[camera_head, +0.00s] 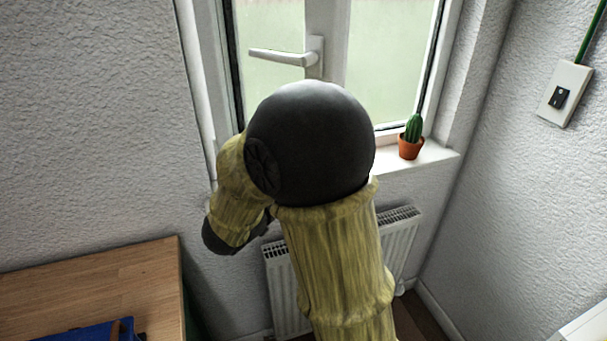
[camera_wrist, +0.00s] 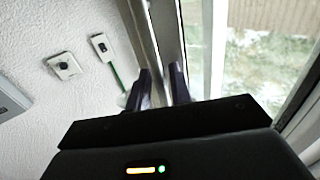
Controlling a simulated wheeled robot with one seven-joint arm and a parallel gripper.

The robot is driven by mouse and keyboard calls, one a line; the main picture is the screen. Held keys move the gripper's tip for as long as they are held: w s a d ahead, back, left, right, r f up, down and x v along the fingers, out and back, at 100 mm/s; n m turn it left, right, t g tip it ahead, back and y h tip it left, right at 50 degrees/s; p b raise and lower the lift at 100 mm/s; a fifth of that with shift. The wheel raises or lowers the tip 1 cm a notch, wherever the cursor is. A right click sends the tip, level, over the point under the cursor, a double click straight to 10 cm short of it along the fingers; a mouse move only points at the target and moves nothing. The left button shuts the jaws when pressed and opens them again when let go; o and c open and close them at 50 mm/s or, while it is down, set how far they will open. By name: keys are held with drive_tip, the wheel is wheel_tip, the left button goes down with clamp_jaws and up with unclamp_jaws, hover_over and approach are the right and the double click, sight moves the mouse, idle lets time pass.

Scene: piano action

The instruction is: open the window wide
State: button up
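The window (camera_head: 275,90) has a white frame and pale panes. Its white handle (camera_head: 280,57) lies level, with the lever pointing left. I cannot tell from the head view whether the sash is ajar. My arm's black joint covers the lower middle of the window, and my gripper is hidden there. In the wrist view my gripper (camera_wrist: 159,87) has two dark fingers standing apart. Part of the window frame (camera_wrist: 145,30) shows beyond and between them; whether they touch it is unclear. Nothing is clearly held.
A small cactus in an orange pot (camera_head: 411,146) stands on the right end of the sill (camera_head: 440,157). A white radiator (camera_head: 402,235) is below. A wooden desk (camera_head: 90,290) is at lower left. A switch (camera_head: 562,95) is on the right wall.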

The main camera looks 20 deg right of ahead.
drive_tip(key=shift+o, duration=0.2)
drive_tip(key=b+v, duration=0.2)
drive_tip(key=v, duration=1.5)
drive_tip(key=shift+a+b, duration=0.2)
drive_tip(key=shift+b, duration=0.15)
drive_tip(key=shift+s, duration=0.15)
drive_tip(key=w+a+f+n+t+y+p, duration=0.1)
drive_tip(key=w+f+n+t+y+p, duration=0.35)
drive_tip(key=w+n+y, duration=0.7)
drive_tip(key=s+d+f+g+y, duration=0.1)
drive_tip(key=s+d+f+g, duration=0.1)
drive_tip(key=s, duration=0.3)
drive_tip(key=s+d+f+n+g+y+p, duration=0.1)
drive_tip(key=s+d+f+g+y, duration=0.1)
drive_tip(key=s+d+f+g, duration=0.1)
drive_tip(key=s+d+f+g+y+p, duration=0.1)
drive_tip(key=s+d+f+g+y, duration=0.1)
drive_tip(key=s, duration=0.5)
drive_tip(key=shift+s+d+f+g, duration=0.2)
drive_tip(key=shift+s+f+g, duration=0.25)
drive_tip(key=shift+g, duration=0.8)
